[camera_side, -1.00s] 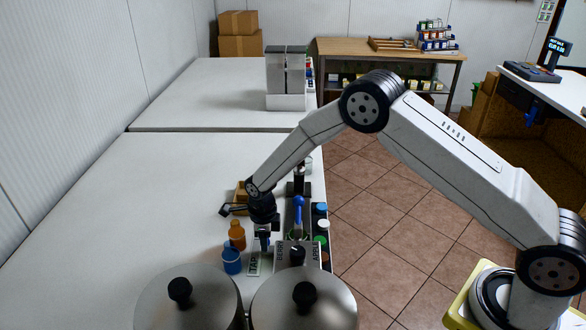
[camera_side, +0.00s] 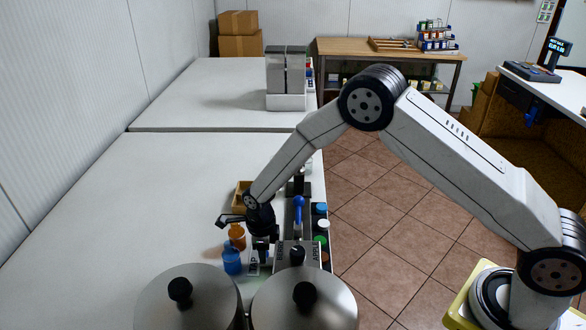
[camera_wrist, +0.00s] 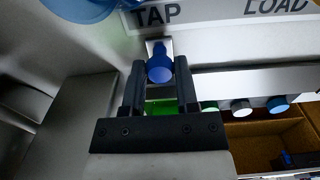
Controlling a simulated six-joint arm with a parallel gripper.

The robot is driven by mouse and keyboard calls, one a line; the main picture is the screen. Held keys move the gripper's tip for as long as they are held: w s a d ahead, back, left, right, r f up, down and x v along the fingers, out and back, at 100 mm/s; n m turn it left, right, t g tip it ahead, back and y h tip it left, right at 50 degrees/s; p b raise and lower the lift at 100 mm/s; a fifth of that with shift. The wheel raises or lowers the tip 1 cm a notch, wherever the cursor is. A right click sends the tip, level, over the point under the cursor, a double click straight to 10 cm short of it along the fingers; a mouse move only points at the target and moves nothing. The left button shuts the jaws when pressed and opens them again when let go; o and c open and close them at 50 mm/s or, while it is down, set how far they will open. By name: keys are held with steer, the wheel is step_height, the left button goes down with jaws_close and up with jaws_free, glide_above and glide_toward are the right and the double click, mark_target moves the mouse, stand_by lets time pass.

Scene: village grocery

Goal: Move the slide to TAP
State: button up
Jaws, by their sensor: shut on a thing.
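The slide's blue knob (camera_wrist: 160,68) sits between the two fingers of my gripper (camera_wrist: 159,88), which is shut on it in the wrist view. The knob stands on a small pale metal piece just below the word TAP on the label plate (camera_wrist: 210,14). LOAD is printed further right on the same plate. In the side view my gripper (camera_side: 260,250) is low over the label plate (camera_side: 253,269) and covers part of its lettering. The knob is hidden there behind the fingers, and the slide's track is mostly hidden.
A blue bottle (camera_side: 232,262) and an orange bottle (camera_side: 237,236) stand close left of my gripper. Two lidded pots (camera_side: 190,300) are in front. A labelled box (camera_side: 297,254), a blue-handled lever (camera_side: 299,204) and several capped bottles (camera_side: 321,224) are to the right. The white counter further left is clear.

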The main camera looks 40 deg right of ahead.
steer(key=o, duration=0.9)
steer(key=shift+o, duration=0.2)
steer(key=shift+r, duration=0.1)
steer(key=shift+r, duration=3.4)
steer(key=shift+r, duration=0.1)
